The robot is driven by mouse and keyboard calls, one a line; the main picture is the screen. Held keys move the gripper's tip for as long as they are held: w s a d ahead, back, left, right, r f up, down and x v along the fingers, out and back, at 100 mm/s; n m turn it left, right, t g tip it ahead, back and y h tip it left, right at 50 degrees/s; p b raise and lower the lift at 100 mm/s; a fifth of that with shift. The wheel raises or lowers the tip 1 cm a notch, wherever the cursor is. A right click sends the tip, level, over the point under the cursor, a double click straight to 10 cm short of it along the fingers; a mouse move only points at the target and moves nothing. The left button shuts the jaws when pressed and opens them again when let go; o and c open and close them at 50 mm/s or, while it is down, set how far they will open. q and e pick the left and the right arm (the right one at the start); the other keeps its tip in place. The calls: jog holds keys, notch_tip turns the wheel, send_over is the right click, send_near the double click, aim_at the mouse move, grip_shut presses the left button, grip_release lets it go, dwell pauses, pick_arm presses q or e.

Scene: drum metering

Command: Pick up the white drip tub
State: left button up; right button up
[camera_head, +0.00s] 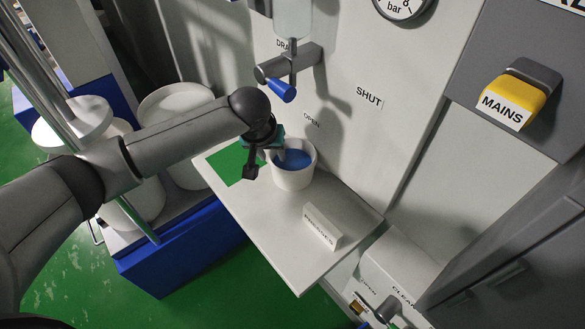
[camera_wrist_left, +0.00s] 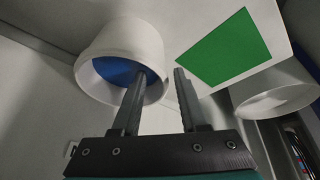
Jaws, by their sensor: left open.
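The white drip tub (camera_head: 293,180) stands upright on a pale shelf, against the grey panel, with blue inside. In the left wrist view the tub (camera_wrist_left: 128,38) is at the upper left, its open rim facing the camera. My left gripper (camera_head: 266,161) is open at the tub's left side. In the left wrist view the gripper (camera_wrist_left: 163,74) has one fingertip over the tub's opening and the other outside, with the rim's edge between them. Whether either finger touches the wall cannot be told. My right gripper is not in view.
The shelf (camera_head: 270,235) has a green patch (camera_head: 228,163) left of the tub and a white label block (camera_head: 321,227) toward its front. A blue-handled valve (camera_head: 282,90) hangs above the tub. White drums stand at left on a blue base (camera_head: 180,255).

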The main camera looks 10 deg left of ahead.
aim_at(293, 165)
pick_arm(q)
jog(key=b+x, duration=0.1)
jog(key=x, duration=0.3)
jog(key=shift+s+f, duration=0.1)
jog(key=shift+s, duration=0.05)
jog(key=shift+c, duration=0.2)
grip_shut()
dwell(1.0)
